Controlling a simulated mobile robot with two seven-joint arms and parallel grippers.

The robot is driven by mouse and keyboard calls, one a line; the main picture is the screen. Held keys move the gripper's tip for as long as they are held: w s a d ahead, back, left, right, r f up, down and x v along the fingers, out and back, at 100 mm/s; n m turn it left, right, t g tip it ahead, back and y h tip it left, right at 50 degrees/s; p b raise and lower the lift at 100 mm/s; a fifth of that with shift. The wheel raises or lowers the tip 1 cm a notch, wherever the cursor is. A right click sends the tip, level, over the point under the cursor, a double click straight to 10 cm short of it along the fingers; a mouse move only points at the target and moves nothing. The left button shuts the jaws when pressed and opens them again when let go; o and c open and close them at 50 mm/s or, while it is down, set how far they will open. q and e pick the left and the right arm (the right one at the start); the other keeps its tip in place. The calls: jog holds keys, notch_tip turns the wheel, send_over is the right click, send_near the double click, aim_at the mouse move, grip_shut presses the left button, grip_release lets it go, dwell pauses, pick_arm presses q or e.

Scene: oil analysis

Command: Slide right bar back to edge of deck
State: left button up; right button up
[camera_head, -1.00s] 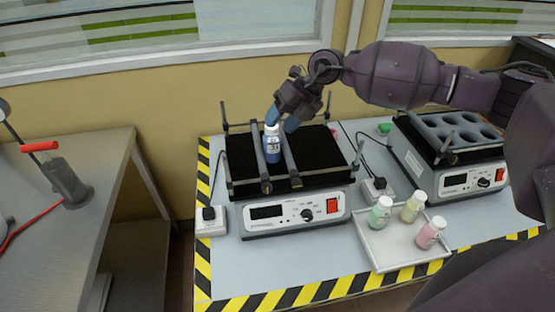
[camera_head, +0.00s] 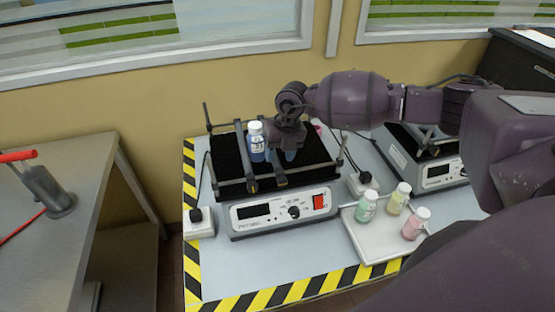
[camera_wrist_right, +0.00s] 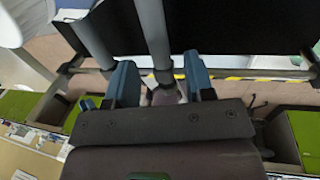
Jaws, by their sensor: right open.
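A shaker (camera_head: 280,213) with a black deck (camera_head: 315,155) carries two grey crossbars. The left bar (camera_head: 245,155) stands just left of a white-capped blue bottle (camera_head: 256,141). The right bar (camera_head: 280,177) is right of the bottle, its rear part hidden by my gripper. My right gripper (camera_head: 287,154) is low over the deck, just right of the bottle, with its fingers open. In the right wrist view my right gripper (camera_wrist_right: 162,80) has the right bar (camera_wrist_right: 152,35) between its blue fingers, with gaps visible. The left bar (camera_wrist_right: 92,38) lies outside them. My left gripper is not in view.
A white tray (camera_head: 372,242) with green, yellow and pink bottles stands right of the shaker. A second shaker (camera_head: 420,165) is behind my arm. A grey bench (camera_head: 65,235) is at the left. Thin posts (camera_head: 207,117) rise at the deck corners.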

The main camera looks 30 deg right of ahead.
jog(key=shift+w+a+f, duration=0.1)
jog(key=shift+a+f, duration=0.05)
jog(key=shift+f, duration=0.55)
jog(key=shift+a+f, duration=0.15)
jog(key=shift+f, duration=0.5)
grip_shut()
